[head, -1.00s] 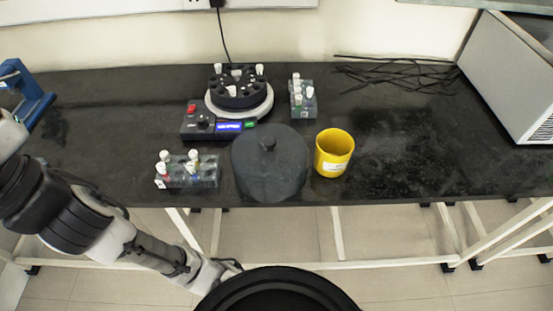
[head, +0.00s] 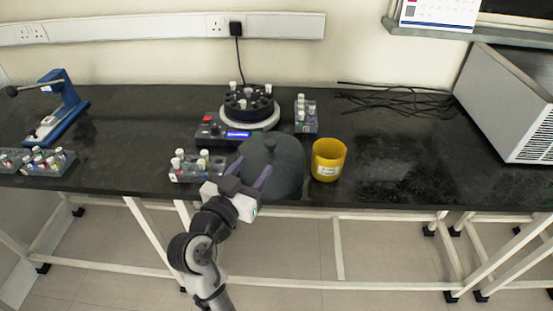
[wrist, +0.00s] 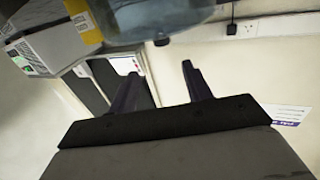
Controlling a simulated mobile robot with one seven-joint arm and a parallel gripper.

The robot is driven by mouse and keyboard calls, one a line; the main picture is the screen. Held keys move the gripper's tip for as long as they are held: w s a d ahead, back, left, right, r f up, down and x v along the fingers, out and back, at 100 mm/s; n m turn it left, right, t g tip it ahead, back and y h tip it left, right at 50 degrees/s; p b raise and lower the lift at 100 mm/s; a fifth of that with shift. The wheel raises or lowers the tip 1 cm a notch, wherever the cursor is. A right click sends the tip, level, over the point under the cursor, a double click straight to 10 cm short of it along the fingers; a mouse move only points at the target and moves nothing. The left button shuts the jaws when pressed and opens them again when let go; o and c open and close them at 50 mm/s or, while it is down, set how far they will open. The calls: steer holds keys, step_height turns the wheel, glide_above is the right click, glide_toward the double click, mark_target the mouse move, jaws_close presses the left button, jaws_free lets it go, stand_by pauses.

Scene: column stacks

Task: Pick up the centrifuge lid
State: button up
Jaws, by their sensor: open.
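The centrifuge lid (head: 283,160) is a dark grey dome with a small knob on top, near the front edge of the black bench in the head view. My gripper (head: 249,174) is at the lid's left front in that view, its two purplish fingers open and overlapping the lid's left side. I cannot tell whether they touch it. The centrifuge (head: 247,108) stands uncovered behind the lid, with several tubes in its rotor.
A yellow cup (head: 328,160) stands just right of the lid. Tube racks stand left of the lid (head: 196,166), behind it (head: 306,115) and at far left (head: 38,160). A blue press (head: 62,105), black cables (head: 395,100) and a grey box (head: 515,100) are farther off. The bench's right middle is clear.

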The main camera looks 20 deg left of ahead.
mark_target(268, 146)
steer(key=w, duration=0.2)
steer(key=w+p, duration=0.1)
steer(key=w, duration=0.2)
steer(key=shift+d+r, duration=0.1)
steer(key=shift+d, duration=0.1)
steer(key=shift+w+f+p, duration=0.15)
steer(key=shift+w+p, duration=0.2)
steer(key=shift+w, duration=0.65)
steer(key=shift+w+f+p, duration=0.2)
steer(key=shift+w+p, duration=0.2)
steer(key=shift+w, duration=0.65)
steer(key=shift+w+f+p, duration=0.15)
steer(key=shift+w+p, duration=0.2)
steer(key=shift+w, duration=0.65)
jaws_close()
